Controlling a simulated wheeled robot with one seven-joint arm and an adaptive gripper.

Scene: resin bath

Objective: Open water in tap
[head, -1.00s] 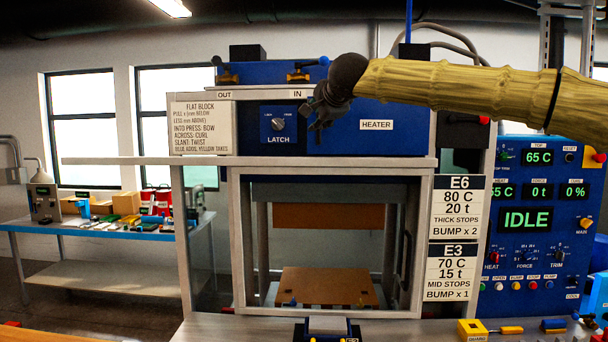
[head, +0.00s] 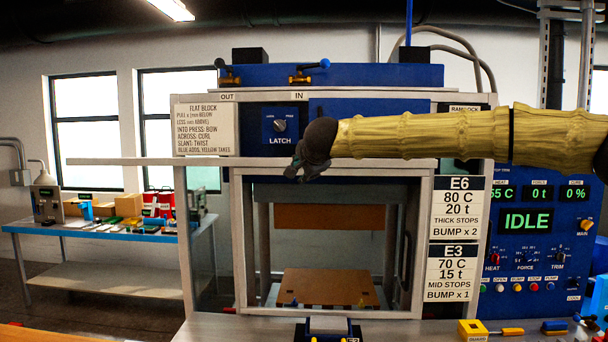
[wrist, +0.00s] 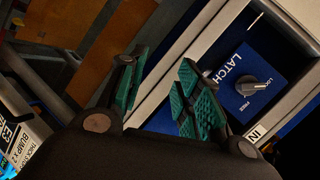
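The IN tap (head: 300,78) is a brass valve with a blue-ended handle, on top of the blue press head at the back. Its IN label (head: 298,95) is on the ledge just below it, and the label also shows in the wrist view (wrist: 256,133). A similar OUT tap (head: 229,76) stands to its left. My gripper (head: 303,165) is below the IN tap, in front of the press at the lower edge of the latch panel, apart from both taps. In the wrist view its two green-padded fingers (wrist: 163,82) are spread with nothing between them.
The LATCH knob (head: 280,126) is on a blue panel close above my gripper; it also shows in the wrist view (wrist: 247,86). A pale horizontal rail (head: 130,161) crosses the press front. The control panel (head: 540,225) is at right, reading IDLE.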

